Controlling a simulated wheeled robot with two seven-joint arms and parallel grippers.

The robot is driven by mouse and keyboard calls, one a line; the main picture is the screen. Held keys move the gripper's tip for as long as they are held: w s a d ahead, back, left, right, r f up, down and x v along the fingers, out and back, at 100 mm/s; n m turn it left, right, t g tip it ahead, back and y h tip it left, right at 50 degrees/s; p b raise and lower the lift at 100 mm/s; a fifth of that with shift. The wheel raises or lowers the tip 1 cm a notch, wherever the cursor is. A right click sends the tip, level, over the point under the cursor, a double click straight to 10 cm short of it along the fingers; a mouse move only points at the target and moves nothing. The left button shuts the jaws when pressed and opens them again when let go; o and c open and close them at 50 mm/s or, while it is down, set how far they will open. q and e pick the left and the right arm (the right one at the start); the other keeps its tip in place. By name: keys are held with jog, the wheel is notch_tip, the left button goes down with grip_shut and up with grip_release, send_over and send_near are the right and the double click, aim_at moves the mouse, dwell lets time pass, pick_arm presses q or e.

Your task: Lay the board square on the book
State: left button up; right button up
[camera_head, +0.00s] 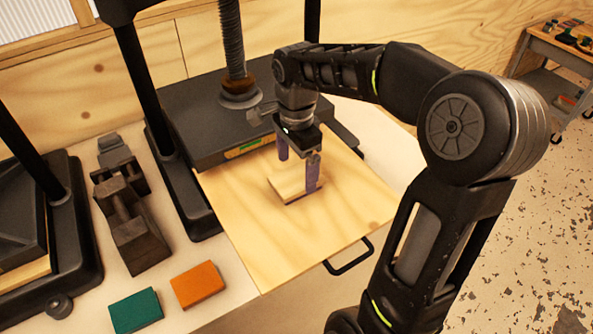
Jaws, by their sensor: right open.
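A small pale wooden board (284,188) lies near the middle of a plywood tray (250,235) that extends from under the press. A thin dark edge shows below the board, but I cannot tell whether it is a book cover or shadow. My right gripper (298,174) points down over the board with its purple fingers apart, one at the far side and one at the near right side. Contact is unclear. An orange book-like block (197,285) and a green one (136,310) lie flat on the bench to the left. My left gripper is out of view.
The black press (215,110) with its screw and posts stands behind the tray. The tray has a black handle (349,257) at its front. Dark metal weights (132,222) and another press (62,225) stand at left. The tray's front part is bare.

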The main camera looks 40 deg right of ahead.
aim_at(296, 177)
notch_tip(296, 177, up, 10)
jog(key=p, duration=0.2)
jog(key=shift+r, duration=0.15)
dwell(0.6)
